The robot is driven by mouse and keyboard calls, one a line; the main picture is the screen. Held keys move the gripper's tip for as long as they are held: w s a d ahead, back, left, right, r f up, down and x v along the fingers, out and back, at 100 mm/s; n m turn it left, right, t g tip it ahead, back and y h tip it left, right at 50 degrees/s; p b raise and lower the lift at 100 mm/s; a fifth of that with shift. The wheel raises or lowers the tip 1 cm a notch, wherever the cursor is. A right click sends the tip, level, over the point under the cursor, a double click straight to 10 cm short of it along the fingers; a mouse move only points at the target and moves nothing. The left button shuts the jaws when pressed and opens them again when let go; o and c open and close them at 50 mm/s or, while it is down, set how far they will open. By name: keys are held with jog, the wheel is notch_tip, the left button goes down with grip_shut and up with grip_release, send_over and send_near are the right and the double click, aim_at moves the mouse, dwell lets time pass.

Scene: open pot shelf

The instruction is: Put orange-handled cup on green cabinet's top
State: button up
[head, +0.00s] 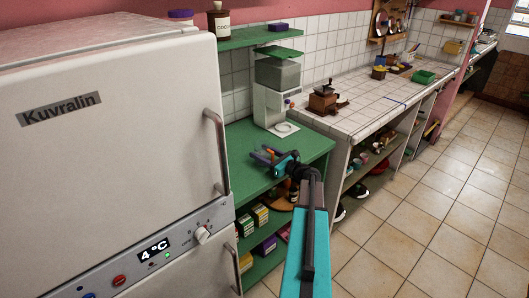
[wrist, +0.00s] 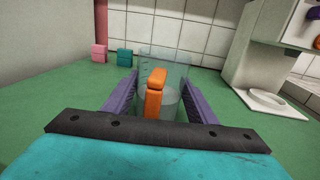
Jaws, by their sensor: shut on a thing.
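The cup is clear, see-through glass with an orange handle. In the wrist view the cup (wrist: 170,62) is between the purple fingers of my gripper (wrist: 160,98), its handle turned toward the camera. My gripper is shut on the cup. The green top lies around the cup in the wrist view. I cannot tell whether the cup's base touches it.
A white dispenser machine (head: 268,105) stands at the back of the green top, right in the wrist view (wrist: 262,55). A pink box (wrist: 99,53) and a teal box (wrist: 124,57) stand at the back left. The fridge (head: 110,120) is close on the left. A green shelf (head: 265,36) hangs above.

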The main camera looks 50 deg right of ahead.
jog(key=o, duration=1.2)
jog(key=shift+c, duration=0.2)
jog(key=shift+r, duration=0.2)
jog(key=s, duration=0.4)
jog(key=s+b, duration=0.1)
jog(key=s, duration=0.3)
jog(key=s+b, duration=0.1)
jog(key=s, duration=0.3)
jog(key=shift+d, duration=0.35)
